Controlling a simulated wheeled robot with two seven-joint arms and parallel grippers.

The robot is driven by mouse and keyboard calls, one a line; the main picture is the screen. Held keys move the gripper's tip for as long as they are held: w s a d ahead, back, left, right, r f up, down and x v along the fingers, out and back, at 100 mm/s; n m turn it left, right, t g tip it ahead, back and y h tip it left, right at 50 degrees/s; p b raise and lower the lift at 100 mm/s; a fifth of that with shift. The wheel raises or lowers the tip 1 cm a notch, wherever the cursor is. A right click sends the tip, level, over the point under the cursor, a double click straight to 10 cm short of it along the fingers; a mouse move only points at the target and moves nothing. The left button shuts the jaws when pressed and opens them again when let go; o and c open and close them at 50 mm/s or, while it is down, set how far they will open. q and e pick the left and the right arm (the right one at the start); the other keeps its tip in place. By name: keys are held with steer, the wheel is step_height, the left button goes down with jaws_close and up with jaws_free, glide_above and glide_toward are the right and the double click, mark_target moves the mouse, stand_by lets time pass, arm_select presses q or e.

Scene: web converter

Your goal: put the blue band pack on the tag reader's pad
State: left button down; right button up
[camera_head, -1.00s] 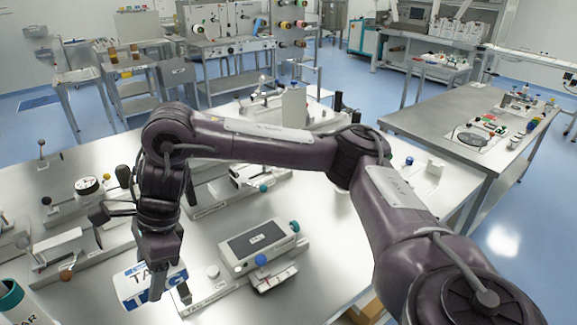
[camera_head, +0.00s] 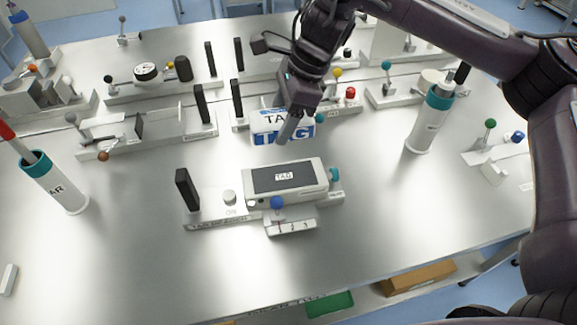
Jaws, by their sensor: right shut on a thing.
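The blue band pack (camera_head: 264,130) is a white box with a blue lower band and large TAG lettering. My right gripper (camera_head: 290,127) is shut on it, one grey finger across its near face. The other finger is hidden. The tag reader (camera_head: 262,204) is a pale box on a base, with a dark rectangular pad (camera_head: 262,181) marked TAG on top. The pad looks bare apart from its label. In the picture the pack is just above and beyond the pad, apart from it. Its height over the table is hard to tell. My left gripper is out of view.
A white bottle with a teal collar (camera_head: 425,127) stands right of the reader, another (camera_head: 58,187) at far left. A dark upright plate (camera_head: 187,189) rises left of the pad. The front table is clear.

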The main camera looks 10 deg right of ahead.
glide_above(278, 177)
steer(key=d, duration=0.2)
steer(key=f, duration=1)
steer(key=shift+a+f, duration=0.25)
steer(key=shift+f, duration=0.1)
steer(key=shift+s+f, duration=0.1)
steer(key=shift+f, duration=1.9)
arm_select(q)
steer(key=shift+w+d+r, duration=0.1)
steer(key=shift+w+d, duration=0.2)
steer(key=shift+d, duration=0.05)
arm_select(e)
steer(key=shift+f, duration=0.15)
steer(key=o, duration=1.1)
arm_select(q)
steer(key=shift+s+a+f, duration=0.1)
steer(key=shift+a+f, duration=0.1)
